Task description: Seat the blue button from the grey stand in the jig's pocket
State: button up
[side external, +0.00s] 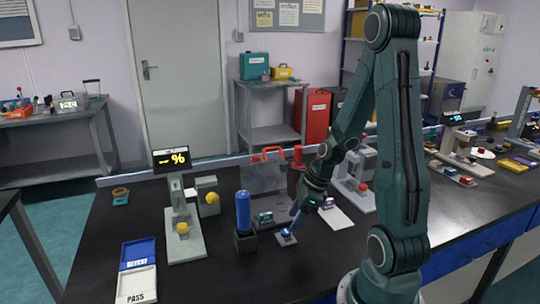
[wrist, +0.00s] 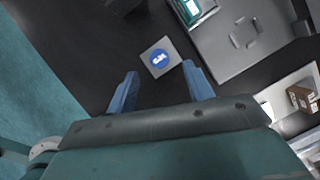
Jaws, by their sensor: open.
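The blue button (wrist: 160,58) is a round disc with a white mark, lying on a square light-grey stand (wrist: 147,66). In the side view, the button (side external: 286,233) and stand (side external: 287,241) are on the dark bench just below my gripper (side external: 296,218). In the wrist view, my gripper (wrist: 161,80) has two blue fingers spread apart with nothing between them. The button lies just beyond the fingertips, roughly centred between them. A grey plate with a round marked recess (wrist: 244,33), apparently the jig's pocket, is to the right of the stand. The recess looks empty.
A small teal-framed device (wrist: 190,9) is close to the stand and plate. A blue cylinder (side external: 243,212) stands upright left of my gripper. A white box (wrist: 295,95) with a brown item is at the right. Bare dark bench lies left of the stand in the wrist view.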

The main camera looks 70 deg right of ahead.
aim_at(287, 231)
jog(key=shift+x, duration=1.8)
jog(key=c, duration=1.1)
